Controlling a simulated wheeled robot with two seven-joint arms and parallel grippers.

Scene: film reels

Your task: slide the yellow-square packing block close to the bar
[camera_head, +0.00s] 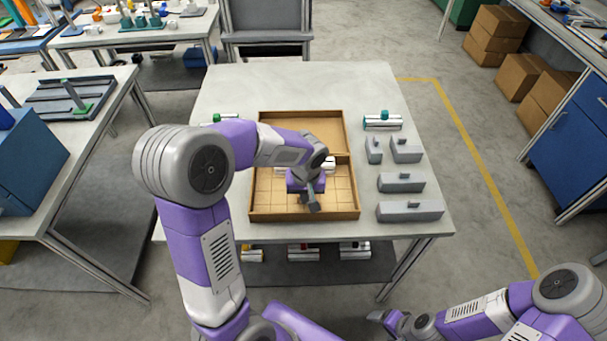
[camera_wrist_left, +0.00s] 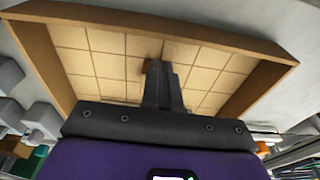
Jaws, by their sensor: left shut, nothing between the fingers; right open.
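A wooden tray (camera_head: 254,190) lies on the table, with a grid-marked near part and a plain far part. A wooden bar (camera_head: 343,156) crosses it between these parts. White pieces (camera_head: 328,167) show beside my left arm near the bar. My left gripper (camera_head: 314,207) is shut and points down over the grid; in the left wrist view its fingers (camera_wrist_left: 162,80) are together over the tray floor. Several grey blocks (camera_head: 400,181) stand right of the tray. I cannot make out a yellow square on any block. My right gripper (camera_head: 383,317) is open, low at the front right, off the table.
A teal-and-white piece (camera_head: 383,121) lies at the table's back right, and a green-capped one (camera_head: 222,118) at the left. Several capped pieces (camera_head: 303,252) show below the table's front edge. The tray walls stand around my left gripper. The far tray part looks empty.

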